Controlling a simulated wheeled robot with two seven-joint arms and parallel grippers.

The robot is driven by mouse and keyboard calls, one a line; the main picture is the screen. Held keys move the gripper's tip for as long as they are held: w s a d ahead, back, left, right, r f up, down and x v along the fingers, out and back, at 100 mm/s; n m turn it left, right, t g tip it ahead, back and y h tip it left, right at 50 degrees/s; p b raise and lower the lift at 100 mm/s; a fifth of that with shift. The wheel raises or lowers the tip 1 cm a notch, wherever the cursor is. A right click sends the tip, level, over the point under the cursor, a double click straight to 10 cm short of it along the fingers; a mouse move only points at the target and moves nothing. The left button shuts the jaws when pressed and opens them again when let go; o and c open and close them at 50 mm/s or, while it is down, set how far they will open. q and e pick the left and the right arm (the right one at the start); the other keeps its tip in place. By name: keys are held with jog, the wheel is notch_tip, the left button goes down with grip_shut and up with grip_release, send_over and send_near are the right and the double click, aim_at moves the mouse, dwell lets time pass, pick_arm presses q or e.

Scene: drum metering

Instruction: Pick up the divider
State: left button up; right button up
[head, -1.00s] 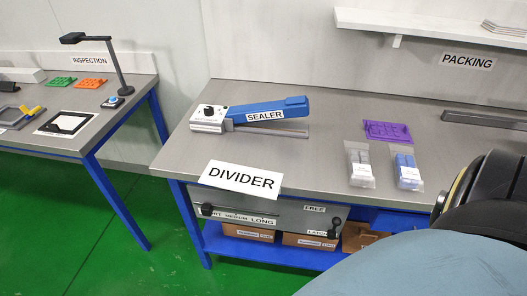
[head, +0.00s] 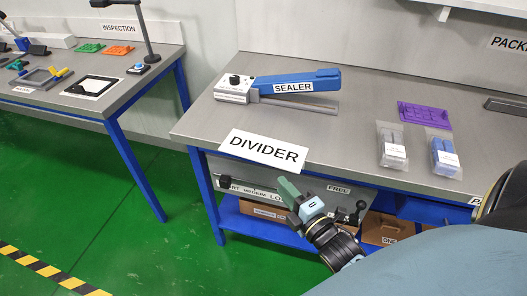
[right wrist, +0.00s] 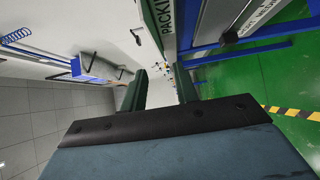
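A white DIVIDER sign (head: 265,150) hangs at the front edge of the right bench. Below it is a grey panel (head: 310,183) with a dark knob, a black lever and labels including MEDIUM and FREE. No loose part is clearly identifiable as the divider itself. My right gripper (head: 286,186), with green fingers, is in front of this panel and covers part of it. In the right wrist view its two fingers (right wrist: 160,88) stand apart with nothing between them. Contact with the panel cannot be told. My left gripper is not in view.
The bench (head: 350,135) holds a blue sealer (head: 292,84), a purple slotted plate (head: 425,115) and two clear bags (head: 392,146). Cardboard boxes (head: 385,228) sit on the blue shelf below. The inspection bench (head: 150,75) stands at left, with open green floor (head: 120,230) between.

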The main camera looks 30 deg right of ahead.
send_near(257, 159)
jog(key=w, duration=0.4)
jog(key=w+b, duration=0.1)
jog(key=w, duration=0.4)
jog(key=shift+d+f, duration=0.1)
jog(key=shift+f, duration=0.05)
jog(key=shift+w, duration=0.6)
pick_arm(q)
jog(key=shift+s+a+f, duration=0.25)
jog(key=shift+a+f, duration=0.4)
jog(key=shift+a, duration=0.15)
pick_arm(e)
jog(key=c, duration=0.6)
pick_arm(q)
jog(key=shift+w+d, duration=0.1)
pick_arm(e)
grip_shut()
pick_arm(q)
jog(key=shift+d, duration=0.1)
